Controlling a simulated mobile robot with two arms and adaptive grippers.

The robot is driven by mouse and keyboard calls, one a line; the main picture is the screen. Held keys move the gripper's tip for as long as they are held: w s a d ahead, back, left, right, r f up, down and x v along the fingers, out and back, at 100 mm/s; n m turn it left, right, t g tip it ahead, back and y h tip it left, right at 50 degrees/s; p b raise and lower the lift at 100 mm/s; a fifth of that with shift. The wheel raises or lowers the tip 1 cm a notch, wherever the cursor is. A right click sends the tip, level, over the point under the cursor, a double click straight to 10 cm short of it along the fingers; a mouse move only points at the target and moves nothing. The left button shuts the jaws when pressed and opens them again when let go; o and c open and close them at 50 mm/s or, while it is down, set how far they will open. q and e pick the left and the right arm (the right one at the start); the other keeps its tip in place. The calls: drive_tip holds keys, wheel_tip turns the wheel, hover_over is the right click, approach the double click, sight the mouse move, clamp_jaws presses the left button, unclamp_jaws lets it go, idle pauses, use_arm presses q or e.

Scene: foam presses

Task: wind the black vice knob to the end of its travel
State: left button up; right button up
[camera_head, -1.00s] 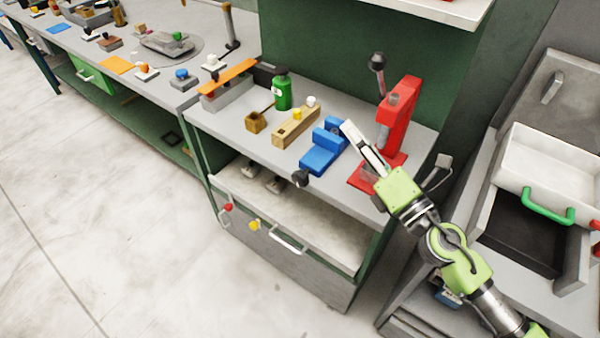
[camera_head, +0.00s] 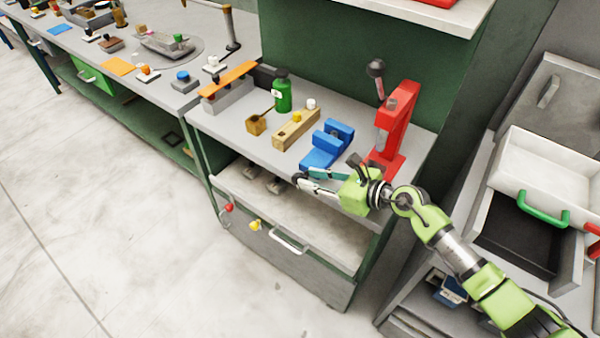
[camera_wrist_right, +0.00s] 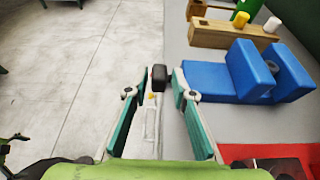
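The blue vice (camera_head: 325,146) stands at the front of the grey bench, and its small black knob (camera_head: 297,178) sticks out past the bench's front edge. My right gripper (camera_head: 304,183) is at the knob, reaching in from the right. In the right wrist view the black knob (camera_wrist_right: 159,77) sits between the tips of the two fingers (camera_wrist_right: 161,84). The fingers are apart, with a narrow gap visible beside the knob, so the gripper looks open around it. Contact on the right finger is hard to tell.
A red press (camera_head: 396,125) stands right of the vice, close to my right arm. A wooden block (camera_head: 295,130) and a green bottle (camera_head: 283,95) stand to the left. A drawer with a pale handle (camera_head: 288,241) is below. Free floor lies in front.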

sight(299, 175)
drive_tip(key=shift+x, duration=2.3)
clamp_jaws()
drive_tip(key=shift+r+p, duration=0.15)
drive_tip(key=shift+p, duration=0.25)
drive_tip(key=g+h+p, duration=0.1)
drive_tip(key=p, duration=0.4)
drive_tip(key=g+h+p, duration=0.1)
drive_tip(key=p, duration=0.4)
drive_tip(key=shift+w+a+r+h, duration=0.15)
drive_tip(key=shift+a+h, duration=0.2)
drive_tip(key=shift+h, duration=0.05)
drive_tip(key=shift+p, duration=0.45)
drive_tip(key=shift+f+h, duration=0.3)
drive_tip(key=shift+f, duration=0.05)
